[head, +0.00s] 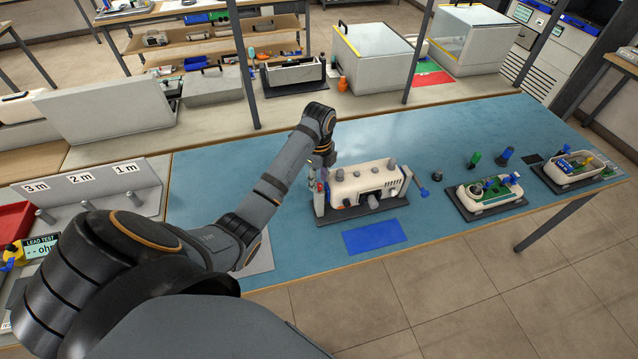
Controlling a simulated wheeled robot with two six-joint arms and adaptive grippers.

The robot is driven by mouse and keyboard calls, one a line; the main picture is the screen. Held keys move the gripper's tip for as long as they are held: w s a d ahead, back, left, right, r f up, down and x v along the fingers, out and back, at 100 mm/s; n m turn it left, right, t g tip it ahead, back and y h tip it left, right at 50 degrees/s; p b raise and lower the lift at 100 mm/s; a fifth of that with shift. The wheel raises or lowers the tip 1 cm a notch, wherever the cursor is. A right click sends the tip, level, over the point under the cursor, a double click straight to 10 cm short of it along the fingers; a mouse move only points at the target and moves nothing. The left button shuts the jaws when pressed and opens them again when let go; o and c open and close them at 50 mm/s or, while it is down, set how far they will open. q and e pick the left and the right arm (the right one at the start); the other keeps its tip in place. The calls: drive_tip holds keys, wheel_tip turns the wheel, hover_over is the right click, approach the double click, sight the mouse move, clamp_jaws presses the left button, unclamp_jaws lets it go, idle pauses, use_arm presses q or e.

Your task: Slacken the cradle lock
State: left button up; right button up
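A white monitor unit (366,185) with grey knobs on top sits upright in a dark cradle base (372,214) on the blue bench mat. A blue knob (423,191) sticks out at its right side. I cannot tell for sure which part is the cradle lock. My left arm reaches across the mat, and my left gripper (321,182) points down at the left end of the cradle, close to a small red and blue part there. Its fingers are small and partly hidden, so contact and opening are unclear. My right gripper is not in view.
A blue pad (374,236) lies in front of the cradle. To the right stand an opened unit (487,196) and another open housing (574,171). A small dark knob (437,176) stands between. A labelled grey rack (95,188) is at left. The mat behind the cradle is mostly clear.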

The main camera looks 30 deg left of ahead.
use_arm(q)
drive_tip(key=shift+s+r+p, duration=0.1)
drive_tip(key=shift+r+p, duration=0.25)
drive_tip(key=shift+r, duration=0.3)
drive_tip(key=shift+f, duration=0.1)
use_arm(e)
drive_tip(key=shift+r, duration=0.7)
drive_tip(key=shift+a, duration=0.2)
use_arm(q)
drive_tip(key=shift+f, duration=0.15)
drive_tip(key=shift+f+b, duration=0.45)
drive_tip(key=shift+f, duration=0.6)
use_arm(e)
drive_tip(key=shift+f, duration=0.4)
use_arm(q)
drive_tip(key=shift+c, duration=0.3)
